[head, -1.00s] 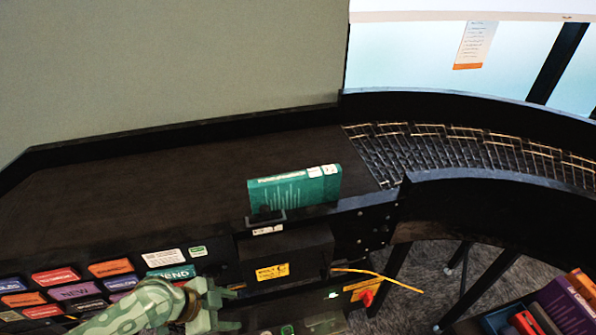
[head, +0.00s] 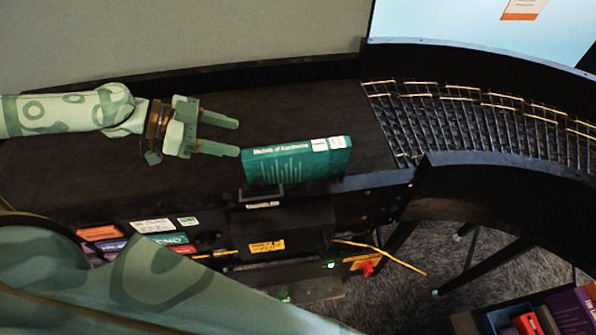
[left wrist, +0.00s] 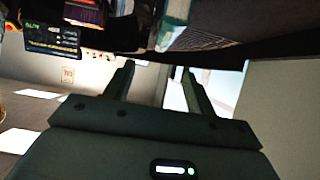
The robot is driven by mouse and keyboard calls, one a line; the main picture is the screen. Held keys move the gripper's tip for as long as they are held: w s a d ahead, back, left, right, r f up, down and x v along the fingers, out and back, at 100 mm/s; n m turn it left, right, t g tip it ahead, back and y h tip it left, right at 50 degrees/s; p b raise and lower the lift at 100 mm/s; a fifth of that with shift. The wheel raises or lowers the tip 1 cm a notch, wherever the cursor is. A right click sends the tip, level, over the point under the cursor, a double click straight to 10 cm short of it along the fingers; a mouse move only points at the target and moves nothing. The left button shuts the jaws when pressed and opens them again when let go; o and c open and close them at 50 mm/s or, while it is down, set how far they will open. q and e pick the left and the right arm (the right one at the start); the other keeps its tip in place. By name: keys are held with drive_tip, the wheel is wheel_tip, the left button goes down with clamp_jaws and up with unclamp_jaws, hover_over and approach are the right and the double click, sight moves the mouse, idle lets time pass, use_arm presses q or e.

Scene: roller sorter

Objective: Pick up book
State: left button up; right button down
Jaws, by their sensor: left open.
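The teal book (head: 297,163) stands upright on the dark conveyor bed near its front edge, with pale lettering and white labels along the top. My left gripper (head: 238,138) reaches in from the left in the head view. It is open and empty, its two fingers pointing right, with the tips just left of the book. I cannot tell whether they touch it. In the left wrist view my left gripper (left wrist: 160,72) shows its two fingers apart. A teal and white edge near the top there may be the book. My right gripper is not in view.
A black raised wall (head: 200,80) runs behind the bed. A curved wire-like roller track (head: 480,125) leads off right. More books (head: 545,318) lie at lower right.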

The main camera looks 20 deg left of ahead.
sight(293, 147)
use_arm(q)
drive_tip(key=b+x, duration=0.2)
drive_tip(key=b, duration=0.1)
drive_tip(key=b+x, duration=0.2)
drive_tip(key=b, duration=0.1)
drive_tip(key=shift+w+f, duration=0.25)
drive_tip(key=shift+f, duration=0.15)
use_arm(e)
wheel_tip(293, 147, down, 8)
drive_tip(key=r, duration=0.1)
use_arm(q)
drive_tip(key=x, duration=0.1)
drive_tip(key=p+x, duration=0.2)
drive_tip(key=x, duration=0.1)
drive_tip(key=shift+d+r, duration=0.25)
drive_tip(key=shift+r, duration=0.15)
drive_tip(key=shift+w+d+f, duration=0.2)
drive_tip(key=shift+d, duration=0.05)
drive_tip(key=p+x, duration=0.1)
drive_tip(key=x, duration=0.1)
drive_tip(key=p+x, duration=0.1)
drive_tip(key=x, duration=0.2)
drive_tip(key=shift+w+a, duration=0.15)
drive_tip(key=shift+w, duration=0.15)
drive_tip(key=shift+w+f, duration=0.1)
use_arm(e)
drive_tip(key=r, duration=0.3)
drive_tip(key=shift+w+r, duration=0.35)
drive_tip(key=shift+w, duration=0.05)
